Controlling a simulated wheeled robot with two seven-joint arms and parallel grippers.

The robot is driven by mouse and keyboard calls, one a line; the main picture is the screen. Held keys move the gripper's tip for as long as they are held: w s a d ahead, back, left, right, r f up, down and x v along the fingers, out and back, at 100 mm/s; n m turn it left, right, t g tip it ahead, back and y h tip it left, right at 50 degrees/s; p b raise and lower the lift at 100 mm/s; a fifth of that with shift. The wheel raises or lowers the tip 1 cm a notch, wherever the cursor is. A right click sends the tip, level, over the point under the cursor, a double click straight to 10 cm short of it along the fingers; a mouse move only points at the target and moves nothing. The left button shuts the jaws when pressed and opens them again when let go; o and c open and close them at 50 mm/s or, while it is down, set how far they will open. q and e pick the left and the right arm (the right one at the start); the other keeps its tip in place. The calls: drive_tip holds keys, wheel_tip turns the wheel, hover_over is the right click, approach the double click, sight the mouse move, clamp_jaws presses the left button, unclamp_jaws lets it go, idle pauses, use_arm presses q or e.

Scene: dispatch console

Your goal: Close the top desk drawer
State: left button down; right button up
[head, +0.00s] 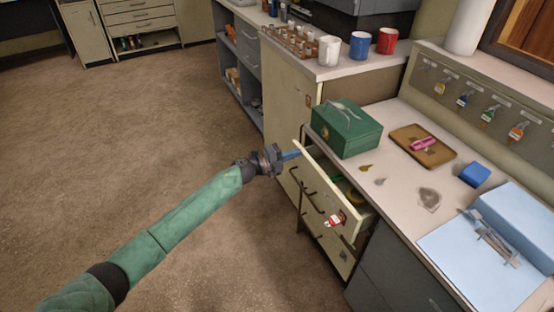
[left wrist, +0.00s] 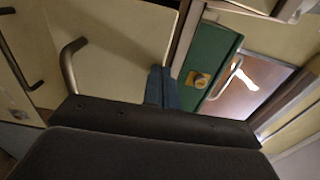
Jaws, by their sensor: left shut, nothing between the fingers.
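The top desk drawer (head: 325,188) is pulled open, with its cream front standing out from the desk. Green and yellow items show inside it, and a red and white tag (head: 335,221) hangs at its front. My left gripper (head: 292,155) is shut and empty, with its blue fingertips at the far end of the drawer front. I cannot tell whether they touch it. In the left wrist view the shut blue fingers (left wrist: 161,88) lie beside a cream panel (left wrist: 120,45) with a bar handle (left wrist: 69,65). My right gripper is out of view.
A green box (head: 346,128), a brown tray (head: 423,146) with a pink item, a blue block (head: 475,174) and a light blue binder (head: 470,262) are on the desktop. Mugs (head: 359,45) stand on the counter behind. The floor (head: 150,130) at left is clear.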

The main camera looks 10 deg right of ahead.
use_arm(q)
drive_tip(key=shift+x, duration=1.65)
